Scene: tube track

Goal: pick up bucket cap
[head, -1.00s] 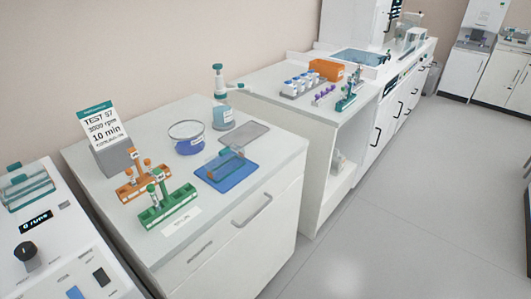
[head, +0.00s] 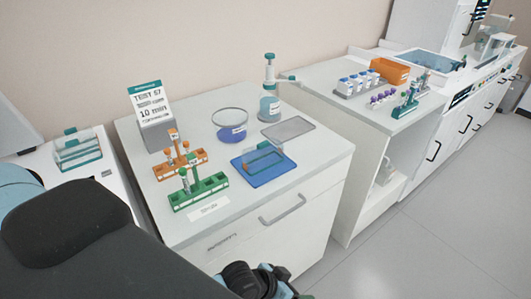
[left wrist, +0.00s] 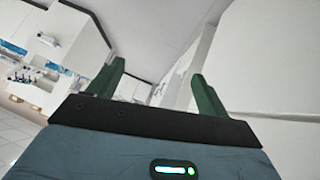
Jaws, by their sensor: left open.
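A clear cap with a teal handle (head: 263,158), which looks like the bucket cap, lies on a blue mat (head: 257,177) on the white cabinet. A similar clear piece with a teal handle (head: 77,149) sits on the machine at the left. In the left wrist view, my left gripper (left wrist: 158,72) has two green fingers spread apart with nothing between them. In the head view my left arm fills the lower left, and part of its wrist shows low at the cabinet's front. The cap is apart from it. My right gripper is out of view.
Green (head: 198,190) and orange (head: 180,164) tube racks stand left of the mat. A round clear dish (head: 231,124), a teal-capped bottle (head: 270,105), a grey tray (head: 288,129) and a sign (head: 151,108) stand around it. Open floor lies at the right.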

